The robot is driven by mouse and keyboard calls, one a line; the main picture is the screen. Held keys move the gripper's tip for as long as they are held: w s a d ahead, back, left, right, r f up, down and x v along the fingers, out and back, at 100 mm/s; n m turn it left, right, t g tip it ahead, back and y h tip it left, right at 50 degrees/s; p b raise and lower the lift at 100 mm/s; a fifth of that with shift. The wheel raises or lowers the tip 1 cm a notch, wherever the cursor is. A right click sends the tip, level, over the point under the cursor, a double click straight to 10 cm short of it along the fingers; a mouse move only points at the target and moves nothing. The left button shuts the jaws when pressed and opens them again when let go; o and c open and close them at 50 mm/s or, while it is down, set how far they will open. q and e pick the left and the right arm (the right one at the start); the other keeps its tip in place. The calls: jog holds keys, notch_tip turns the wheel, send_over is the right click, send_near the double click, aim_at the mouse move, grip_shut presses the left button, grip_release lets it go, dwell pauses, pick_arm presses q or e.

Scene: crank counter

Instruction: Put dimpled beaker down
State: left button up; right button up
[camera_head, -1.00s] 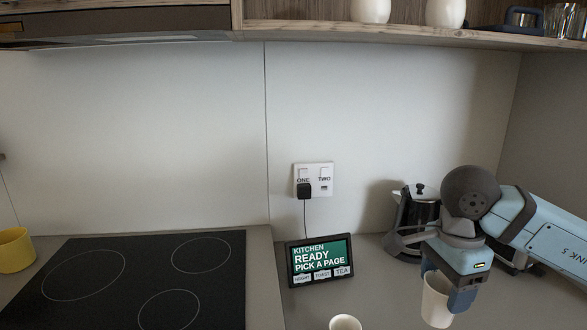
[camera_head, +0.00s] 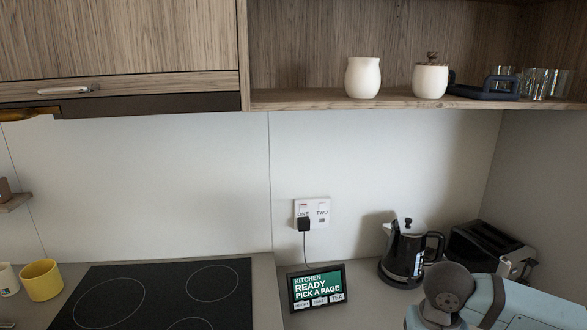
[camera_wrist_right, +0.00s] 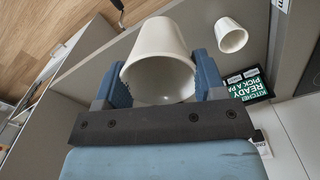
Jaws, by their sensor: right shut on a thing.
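A cream beaker (camera_wrist_right: 160,55) is held between the two blue fingers of my right gripper (camera_wrist_right: 163,75) in the right wrist view. The gripper is shut on its sides, and the beaker's open mouth faces the camera. Any dimples on it cannot be made out. In the head view only part of my right arm (camera_head: 455,295) shows at the lower right; its gripper and the beaker are below the picture. My left gripper is in neither view.
A second pale cup (camera_wrist_right: 231,36) stands apart on the counter near the tablet display (camera_head: 318,287). A black kettle (camera_head: 408,255) and a toaster (camera_head: 485,248) stand at the back right. Yellow mug (camera_head: 41,280) and black hob (camera_head: 150,295) are at left. White jars (camera_head: 363,78) sit on the shelf.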

jog(key=shift+s+n+p, duration=0.35)
jog(key=shift+n+p, duration=0.3)
jog(key=shift+n, duration=0.55)
jog(key=shift+w, duration=0.1)
